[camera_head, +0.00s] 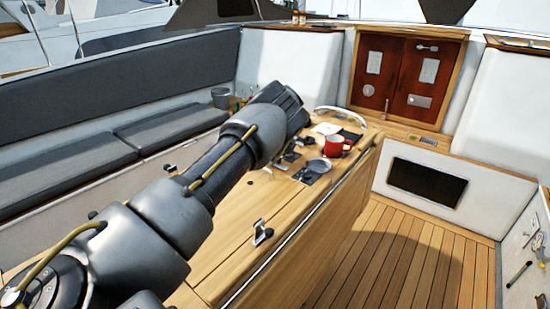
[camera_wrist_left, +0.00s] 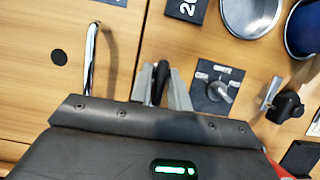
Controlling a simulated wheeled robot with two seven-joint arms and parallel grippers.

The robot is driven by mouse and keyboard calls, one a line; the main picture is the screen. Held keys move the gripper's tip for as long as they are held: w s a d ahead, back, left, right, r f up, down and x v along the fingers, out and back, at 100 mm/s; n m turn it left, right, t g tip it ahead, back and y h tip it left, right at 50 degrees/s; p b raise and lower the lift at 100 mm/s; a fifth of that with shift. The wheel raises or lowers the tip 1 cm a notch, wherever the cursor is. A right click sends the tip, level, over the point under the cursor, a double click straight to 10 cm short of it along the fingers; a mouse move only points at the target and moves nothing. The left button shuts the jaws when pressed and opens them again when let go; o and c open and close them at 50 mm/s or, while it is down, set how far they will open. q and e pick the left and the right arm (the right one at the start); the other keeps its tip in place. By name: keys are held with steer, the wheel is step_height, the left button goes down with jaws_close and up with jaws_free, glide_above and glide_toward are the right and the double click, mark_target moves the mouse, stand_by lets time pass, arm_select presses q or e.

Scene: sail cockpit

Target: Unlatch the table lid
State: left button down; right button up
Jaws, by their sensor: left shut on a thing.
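The wooden table lid (camera_head: 240,255) spans the middle of the head view. One small latch (camera_head: 262,232) stands near its right edge, apart from my gripper. My left arm reaches over the table from the left; its gripper's fingertips are hidden there behind its body. In the left wrist view my left gripper (camera_wrist_left: 160,88) is shut on a slim black lever (camera_wrist_left: 157,82) between its grey fingers. The lever's base is hidden, so I cannot tell fully what it belongs to. A black-and-chrome latch (camera_wrist_left: 286,105) sits apart to the right. My right gripper is out of view.
A chrome rail (camera_wrist_left: 90,60) stands left of the fingers, and a rotary switch (camera_wrist_left: 216,90) close on their right. A red mug (camera_head: 334,146) and a round dish (camera_head: 319,165) sit at the table's far end. The deck floor (camera_head: 410,255) at right is clear.

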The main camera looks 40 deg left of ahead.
mark_target(285, 167)
arm_select(q)
steer(key=c, duration=1.5)
jaws_free()
steer(key=shift+o, duration=0.2)
steer(key=b+v, duration=0.2)
steer(key=v, duration=0.9)
steer(key=shift+f, duration=0.15)
